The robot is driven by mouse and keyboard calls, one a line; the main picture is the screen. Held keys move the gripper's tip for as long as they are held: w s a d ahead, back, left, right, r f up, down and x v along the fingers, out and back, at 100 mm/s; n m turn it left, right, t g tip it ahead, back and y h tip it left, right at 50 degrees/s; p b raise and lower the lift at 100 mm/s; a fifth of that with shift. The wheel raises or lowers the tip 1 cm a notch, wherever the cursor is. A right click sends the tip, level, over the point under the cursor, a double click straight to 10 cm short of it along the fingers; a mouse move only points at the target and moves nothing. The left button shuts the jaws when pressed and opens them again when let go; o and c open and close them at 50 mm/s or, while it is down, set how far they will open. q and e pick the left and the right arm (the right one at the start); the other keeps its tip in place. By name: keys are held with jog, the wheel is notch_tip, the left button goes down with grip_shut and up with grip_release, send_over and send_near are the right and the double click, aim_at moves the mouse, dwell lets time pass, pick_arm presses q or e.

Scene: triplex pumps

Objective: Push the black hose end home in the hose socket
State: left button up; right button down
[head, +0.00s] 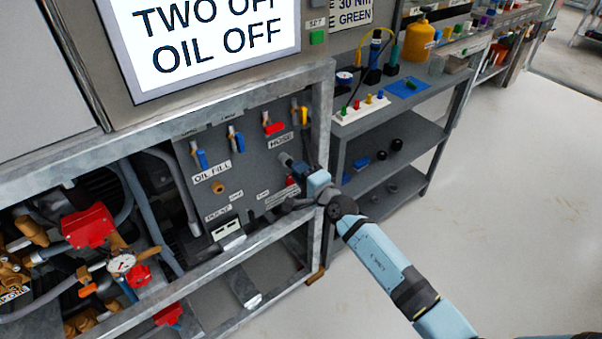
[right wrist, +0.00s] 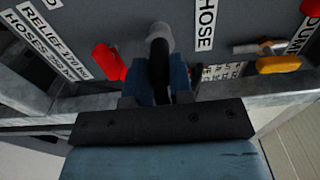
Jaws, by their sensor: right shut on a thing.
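My right gripper (head: 308,177) is at the grey panel, on the right side of the panel under the HOSE label (head: 281,141). In the right wrist view its blue fingers (right wrist: 160,82) are shut on the black hose end (right wrist: 159,62). The black hose end points at the grey hose socket (right wrist: 159,33) and lines up with it; they look in contact, but I cannot tell how deep it sits. The socket also shows in the head view (head: 285,159). My left gripper is not in view.
A red handle (right wrist: 108,61) is close to the left of the fingers in the right wrist view. A yellow handle (right wrist: 279,64) is at the right. The metal frame post (head: 321,120) stands beside my gripper. A grey shelf (head: 400,140) is to the right; the floor is clear.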

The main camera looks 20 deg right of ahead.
jog(key=shift+w+a, duration=0.1)
jog(key=shift+w, duration=0.1)
jog(key=c, duration=0.9)
grip_release()
jog(key=p+v, duration=0.1)
jog(key=v, duration=1.2)
jog(key=shift+s+r+p, duration=0.1)
jog(key=shift+s+p, duration=0.3)
